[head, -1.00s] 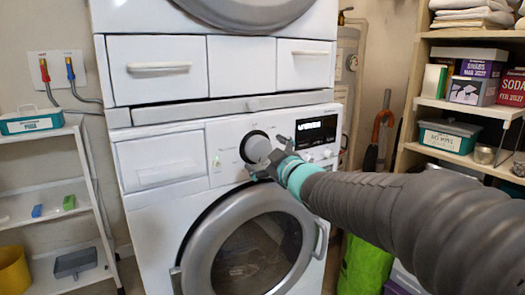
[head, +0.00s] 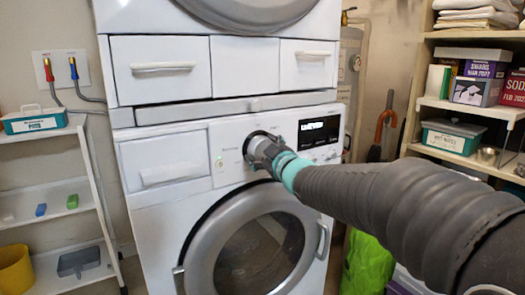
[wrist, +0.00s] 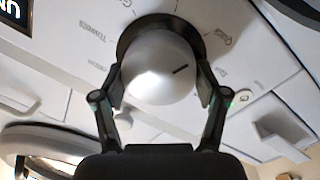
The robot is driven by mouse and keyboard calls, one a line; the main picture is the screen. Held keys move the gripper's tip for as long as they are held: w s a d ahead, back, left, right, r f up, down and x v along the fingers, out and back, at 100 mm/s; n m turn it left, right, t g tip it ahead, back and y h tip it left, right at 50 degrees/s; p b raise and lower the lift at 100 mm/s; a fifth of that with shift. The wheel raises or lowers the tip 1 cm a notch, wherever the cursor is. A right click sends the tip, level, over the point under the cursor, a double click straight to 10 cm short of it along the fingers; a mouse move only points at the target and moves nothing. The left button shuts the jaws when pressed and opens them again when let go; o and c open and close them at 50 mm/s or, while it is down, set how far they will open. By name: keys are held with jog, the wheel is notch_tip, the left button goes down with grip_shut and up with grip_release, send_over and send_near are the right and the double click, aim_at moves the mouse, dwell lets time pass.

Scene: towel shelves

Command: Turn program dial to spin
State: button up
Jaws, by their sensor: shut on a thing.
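The program dial (wrist: 158,72) is a round white knob with a dark pointer line and a dark ring behind it, on the washer's white control panel. In the wrist view its pointer line points right and slightly up, toward a label that I cannot read surely. My gripper (wrist: 160,90) has one finger on each side of the dial and is shut on it. In the head view my gripper (head: 262,150) reaches the panel and hides most of the dial. The lit display (head: 319,131) is right of the dial; its text is partly readable at best.
The round washer door (head: 250,250) is below the panel. A drawer row (head: 160,68) is above it. A shelf (head: 465,105) with boxes and towels stands at right, a white rack (head: 60,185) at left. A green bag (head: 367,265) lies low at right.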

jog(key=shift+r+m+p, duration=0.1)
jog(key=shift+m+p, duration=0.2)
jog(key=shift+p, duration=0.05)
jog(key=shift+r+m+p, duration=0.1)
jog(key=shift+m+p, duration=0.65)
jog(key=shift+m, duration=0.15)
jog(key=m, duration=0.5)
jog(key=shift+w+d+g, duration=0.1)
jog(key=shift+g, duration=0.3)
jog(key=o, duration=1.2)
jog(key=shift+c, duration=0.2)
jog(key=v, duration=1.2)
